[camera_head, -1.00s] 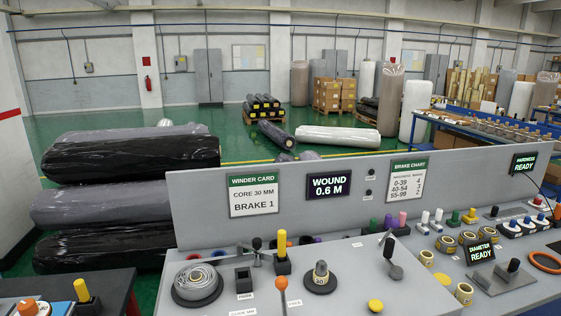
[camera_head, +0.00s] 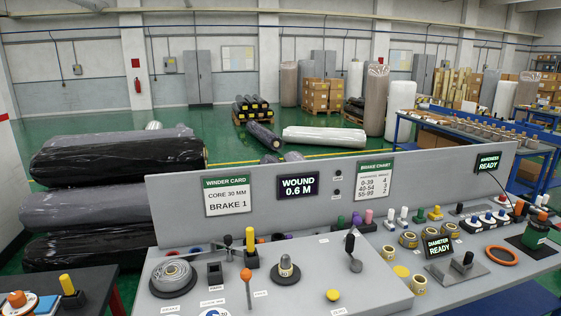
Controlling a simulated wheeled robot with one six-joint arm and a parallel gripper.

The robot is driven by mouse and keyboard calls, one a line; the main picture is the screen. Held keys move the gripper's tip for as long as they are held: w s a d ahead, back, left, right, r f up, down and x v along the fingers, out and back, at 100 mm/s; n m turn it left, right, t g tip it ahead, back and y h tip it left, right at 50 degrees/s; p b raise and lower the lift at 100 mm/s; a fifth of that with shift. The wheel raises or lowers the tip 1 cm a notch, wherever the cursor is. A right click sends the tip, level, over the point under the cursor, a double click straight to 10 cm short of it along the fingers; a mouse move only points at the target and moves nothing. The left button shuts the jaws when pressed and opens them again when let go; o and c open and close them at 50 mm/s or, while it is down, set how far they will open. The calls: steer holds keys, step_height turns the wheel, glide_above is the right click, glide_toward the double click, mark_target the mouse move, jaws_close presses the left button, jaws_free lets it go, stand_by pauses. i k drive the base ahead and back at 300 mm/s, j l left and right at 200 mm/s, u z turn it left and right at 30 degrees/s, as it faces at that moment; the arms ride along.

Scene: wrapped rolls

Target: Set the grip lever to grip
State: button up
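A small lever with an orange knob (camera_head: 246,274) and a thin metal shaft stands on the near part of the grey console (camera_head: 310,262). A small label (camera_head: 260,293) that seems to read FREE lies just right of its shaft. No label reading grip is legible, so I cannot be sure that this is the grip lever or which setting it has. A black-handled lever (camera_head: 350,243) stands further right, tilted. My gripper is not in view.
Around the orange-knobbed lever stand a grey coiled roll (camera_head: 173,272), a black square socket (camera_head: 214,273), a grey cone-topped peg (camera_head: 286,269) and a yellow button (camera_head: 333,295). The upright panel (camera_head: 410,180) closes off the back. Wrapped rolls (camera_head: 115,160) lie behind it.

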mark_target(245, 273)
steer(key=i+j, duration=0.8)
steer(key=i+l+z, duration=0.05)
